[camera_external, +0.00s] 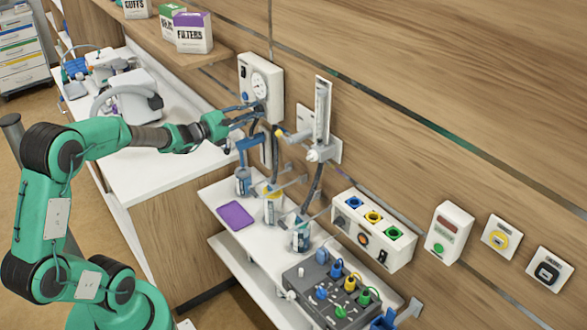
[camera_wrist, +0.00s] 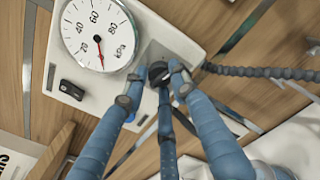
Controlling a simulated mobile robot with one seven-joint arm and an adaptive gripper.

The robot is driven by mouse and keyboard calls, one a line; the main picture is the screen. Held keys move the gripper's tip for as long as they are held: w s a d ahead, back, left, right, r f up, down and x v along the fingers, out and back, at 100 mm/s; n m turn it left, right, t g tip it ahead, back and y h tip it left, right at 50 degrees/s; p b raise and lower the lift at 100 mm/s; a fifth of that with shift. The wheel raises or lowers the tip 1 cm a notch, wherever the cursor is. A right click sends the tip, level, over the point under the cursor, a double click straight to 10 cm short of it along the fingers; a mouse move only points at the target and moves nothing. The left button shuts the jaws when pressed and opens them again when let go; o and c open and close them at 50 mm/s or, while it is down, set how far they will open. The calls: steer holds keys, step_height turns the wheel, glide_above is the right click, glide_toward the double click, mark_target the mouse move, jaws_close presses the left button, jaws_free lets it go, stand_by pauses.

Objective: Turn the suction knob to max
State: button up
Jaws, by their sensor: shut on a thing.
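The suction regulator (camera_external: 246,70) is a white wall box with a round gauge (camera_external: 259,85). In the wrist view, the gauge (camera_wrist: 97,30) reads in kPa and its red needle points down, on the side of the 20 mark. The dark suction knob (camera_wrist: 158,74) sits on the regulator face beside the gauge. In the external view, my gripper (camera_external: 258,110) reaches the lower part of the regulator.
A clear flowmeter (camera_external: 322,110) stands on the wall just right of the regulator. Jars and hoses hang below, over a white shelf (camera_external: 215,197) with a purple pad (camera_external: 236,215). Boxes stand on a wooden shelf (camera_external: 170,50) above left. A corrugated hose (camera_wrist: 260,71) runs close to my fingers.

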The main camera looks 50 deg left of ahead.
steer(key=shift+r+m, duration=0.15)
steer(key=shift+m, duration=1.65)
jaws_close()
steer(key=shift+d+m, duration=0.1)
steer(key=shift+m, duration=0.7)
steer(key=o, duration=1.1)
jaws_free()
steer(key=shift+o, duration=0.2)
steer(key=shift+s, duration=0.1)
steer(key=shift+s, duration=0.5)
steer(key=s, duration=1)
steer(key=shift+s, duration=0.4)
